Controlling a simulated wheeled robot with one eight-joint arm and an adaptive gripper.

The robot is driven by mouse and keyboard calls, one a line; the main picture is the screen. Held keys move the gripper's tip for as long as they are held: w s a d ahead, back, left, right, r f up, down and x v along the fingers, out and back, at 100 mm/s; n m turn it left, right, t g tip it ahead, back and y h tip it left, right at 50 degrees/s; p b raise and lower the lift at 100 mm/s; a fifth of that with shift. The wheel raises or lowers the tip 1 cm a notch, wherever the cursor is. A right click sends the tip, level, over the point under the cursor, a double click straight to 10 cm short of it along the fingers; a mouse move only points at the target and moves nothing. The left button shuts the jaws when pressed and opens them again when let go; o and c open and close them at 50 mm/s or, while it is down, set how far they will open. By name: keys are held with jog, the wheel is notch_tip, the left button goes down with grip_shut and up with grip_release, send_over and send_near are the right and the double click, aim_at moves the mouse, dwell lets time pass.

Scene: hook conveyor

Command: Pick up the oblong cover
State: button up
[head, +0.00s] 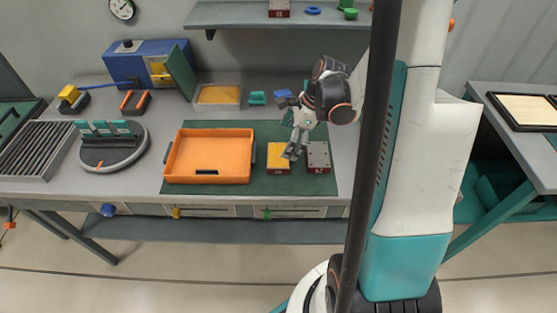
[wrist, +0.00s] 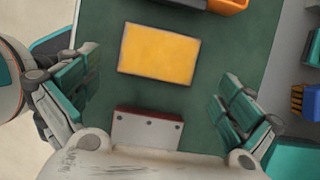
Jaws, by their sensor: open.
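Two oblong pieces lie side by side on the green mat (head: 256,133). One is a yellow-topped block (head: 279,157) with a dark red front. The other is a grey-topped block (head: 318,157) with a dark red side and small dots on top. I cannot tell for sure which one is the oblong cover. In the wrist view the yellow top (wrist: 160,54) lies ahead between my fingers, and the grey block (wrist: 146,130) is nearer the palm, partly hidden by it. My gripper (head: 292,153) is open and empty above the two blocks; its fingers (wrist: 158,100) are spread wide.
An orange tray (head: 208,181) stands left of the blocks. Behind are a yellow-filled pale tray (head: 218,96), a teal piece (head: 257,98) and a blue piece (head: 283,93). A round grey stand (head: 114,157) and a blue box (head: 140,66) are further left.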

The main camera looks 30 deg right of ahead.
jog(key=shift+b+x, duration=1.1)
jog(key=shift+x, duration=2.4)
jog(key=shift+s, duration=0.1)
jog(key=shift+c, duration=0.2)
jog(key=shift+r, duration=0.1)
jog(key=c, duration=1.2)
jog(key=shift+c, duration=0.2)
notch_tip(320, 180, up, 20)
jog(key=p, duration=0.6)
notch_tip(320, 180, up, 4)
jog(key=p, duration=0.3)
send_over(280, 153)
jog(key=shift+s+a, duration=0.2)
jog(key=shift+s, duration=0.15)
